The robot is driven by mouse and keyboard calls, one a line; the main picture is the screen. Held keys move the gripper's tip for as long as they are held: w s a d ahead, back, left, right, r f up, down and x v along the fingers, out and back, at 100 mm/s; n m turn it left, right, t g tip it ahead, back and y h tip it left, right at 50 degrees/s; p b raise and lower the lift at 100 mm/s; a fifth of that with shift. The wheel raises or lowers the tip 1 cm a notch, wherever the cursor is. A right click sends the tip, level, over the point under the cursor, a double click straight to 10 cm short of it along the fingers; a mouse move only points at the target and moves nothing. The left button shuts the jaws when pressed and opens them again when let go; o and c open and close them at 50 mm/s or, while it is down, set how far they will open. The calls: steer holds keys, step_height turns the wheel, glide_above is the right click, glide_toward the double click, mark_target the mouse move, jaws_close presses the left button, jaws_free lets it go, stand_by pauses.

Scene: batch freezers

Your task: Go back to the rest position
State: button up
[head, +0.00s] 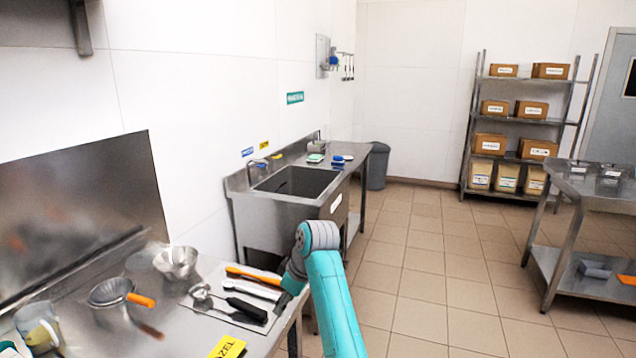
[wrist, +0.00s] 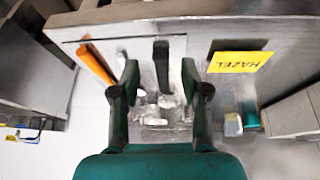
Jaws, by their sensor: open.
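My gripper (wrist: 160,82) is open in the wrist view, its two dark fingers apart. The black handle of a utensil (wrist: 161,62) shows between the fingers, and I see nothing gripped. In the head view my teal and grey arm reaches up at the front edge of the steel counter (head: 190,338); its gripper end is dark and partly hidden beside the utensils. An orange-handled utensil (head: 252,273), a white one (head: 252,290) and a black-handled one (head: 246,309) lie on a pale mat there.
A yellow HAZEL label (head: 228,347) lies at the counter's front. A steel bowl (head: 176,262), an orange-handled strainer (head: 110,291) and a jug (head: 37,330) stand left. A sink unit (head: 290,183) is behind. A steel table (head: 590,188) stands right. The tiled floor between is clear.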

steer(key=s+d+f+m+t, duration=0.1)
steer(key=s+d+f, duration=0.1)
steer(key=f, duration=0.5)
steer(key=s+d+f+m+t, duration=0.1)
steer(key=d+f, duration=0.1)
steer(key=f, duration=0.5)
steer(key=s+d+f+m+t+h, duration=0.1)
steer(key=s+d+f+m+t, duration=0.15)
steer(key=s+d+f, duration=0.55)
steer(key=s+d+f+m+t, duration=0.25)
steer(key=s+d+f, duration=0.25)
steer(key=s+f, duration=0.65)
steer(key=s+d+r+m+t+h, duration=0.1)
steer(key=s+d+r+m, duration=0.15)
steer(key=s, duration=0.95)
steer(key=s+d+r+m+t+h, duration=0.1)
steer(key=s+d+r, duration=0.25)
steer(key=s, duration=0.75)
steer(key=s+d+r+m+t+h, duration=0.1)
steer(key=s+d+r+m+t, duration=0.2)
steer(key=s+r, duration=1.3)
steer(key=shift+d+r, duration=0.2)
steer(key=shift+r, duration=0.65)
steer(key=shift+w+a, duration=0.1)
steer(key=shift+a, duration=0.05)
